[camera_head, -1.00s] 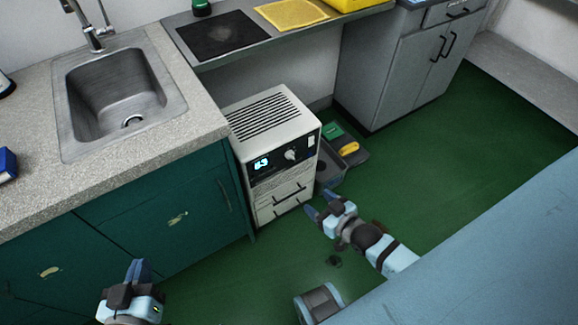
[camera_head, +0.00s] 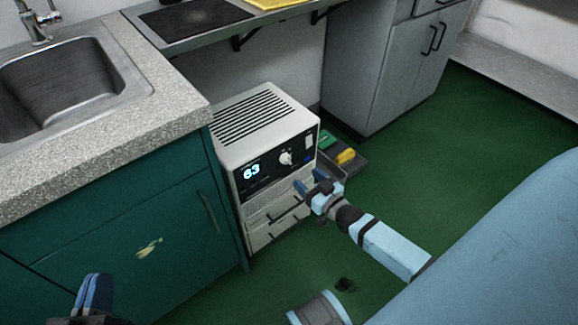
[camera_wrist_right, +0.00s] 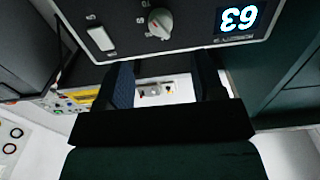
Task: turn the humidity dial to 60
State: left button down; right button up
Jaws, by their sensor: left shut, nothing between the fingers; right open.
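The white humidity unit (camera_head: 265,125) stands on the floor beside the green cabinet. In the right wrist view the dial (camera_wrist_right: 160,23) and the display (camera_wrist_right: 238,17) appear upside down at the top. My right gripper (camera_head: 309,181) is open and empty, in front of the panel, a little below and right of the dial in the head view. It does not touch the dial. My left gripper (camera_head: 96,291) is shut and empty at the lower left, far from the unit.
A white rocker switch (camera_wrist_right: 101,38) sits beside the dial. The green cabinet (camera_head: 150,235) and sink counter (camera_head: 120,130) flank the unit on the left. A grey tray (camera_head: 357,164) with green and yellow items lies on its right. Green floor is open in front.

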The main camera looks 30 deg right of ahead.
aim_at(290, 163)
jog(key=w+b, duration=0.1)
jog(key=w, duration=0.5)
jog(key=w+b, duration=0.1)
jog(key=w, duration=0.2)
jog(key=shift+a+b, duration=0.3)
jog(key=shift+a, duration=0.1)
pick_arm(q)
jog(key=shift+g, duration=0.9)
notch_tip(290, 163, down, 5)
jog(key=shift+d+r, duration=0.15)
jog(key=shift+r, duration=0.05)
pick_arm(e)
jog(key=c, duration=0.9)
